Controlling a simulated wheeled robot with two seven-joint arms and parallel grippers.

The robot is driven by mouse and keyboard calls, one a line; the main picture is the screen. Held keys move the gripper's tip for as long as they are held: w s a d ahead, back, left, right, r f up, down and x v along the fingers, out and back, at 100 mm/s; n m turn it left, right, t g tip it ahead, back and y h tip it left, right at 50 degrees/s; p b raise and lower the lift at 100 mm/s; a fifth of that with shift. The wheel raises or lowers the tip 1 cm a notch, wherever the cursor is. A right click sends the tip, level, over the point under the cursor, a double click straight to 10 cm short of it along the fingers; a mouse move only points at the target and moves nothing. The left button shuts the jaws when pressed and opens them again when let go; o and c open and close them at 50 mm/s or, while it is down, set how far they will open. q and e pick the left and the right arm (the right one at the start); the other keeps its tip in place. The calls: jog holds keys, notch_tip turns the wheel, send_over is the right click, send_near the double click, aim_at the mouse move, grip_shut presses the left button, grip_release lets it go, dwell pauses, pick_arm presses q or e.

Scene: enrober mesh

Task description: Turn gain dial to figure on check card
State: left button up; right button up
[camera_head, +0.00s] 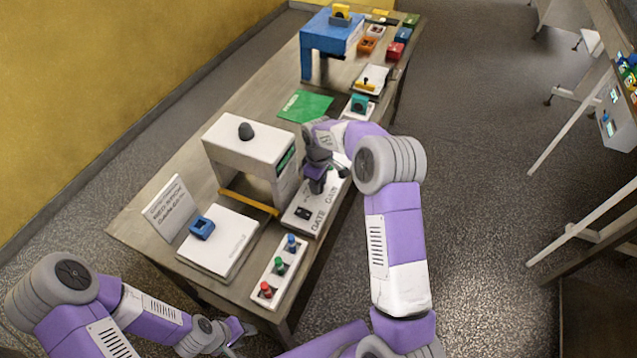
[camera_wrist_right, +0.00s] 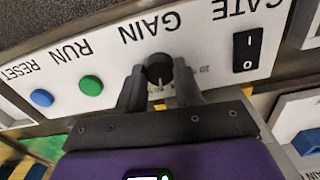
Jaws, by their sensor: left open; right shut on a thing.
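The black gain dial (camera_wrist_right: 160,70) sits under the word GAIN on a white control panel (camera_wrist_right: 115,58), between the two fingers of my right gripper (camera_wrist_right: 161,82), which is shut on it. Its pale pointer line points towards my gripper in the right wrist view. Scale figures are partly visible but too small to read surely. In the head view my right gripper (camera_head: 316,182) is over the panel (camera_head: 298,220) and hides the dial. The check card (camera_head: 171,207) stands upright at the left; its figure is too blurred to read. My left gripper (camera_head: 238,331) is open and empty near the front edge.
The GATE rocker switch (camera_wrist_right: 247,50), green RUN button (camera_wrist_right: 91,85) and blue RESET button (camera_wrist_right: 41,98) flank the dial. A white machine housing (camera_head: 240,140) stands behind. A button box (camera_head: 278,268) and a white plate (camera_head: 225,248) with a blue block (camera_head: 202,228) are nearer.

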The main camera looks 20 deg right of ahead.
jog(key=shift+m, duration=0.7)
jog(key=o, duration=1)
jog(key=shift+o, duration=0.2)
jog(key=shift+r, duration=0.15)
notch_tip(320, 180, up, 7)
jog(key=shift+r, duration=0.2)
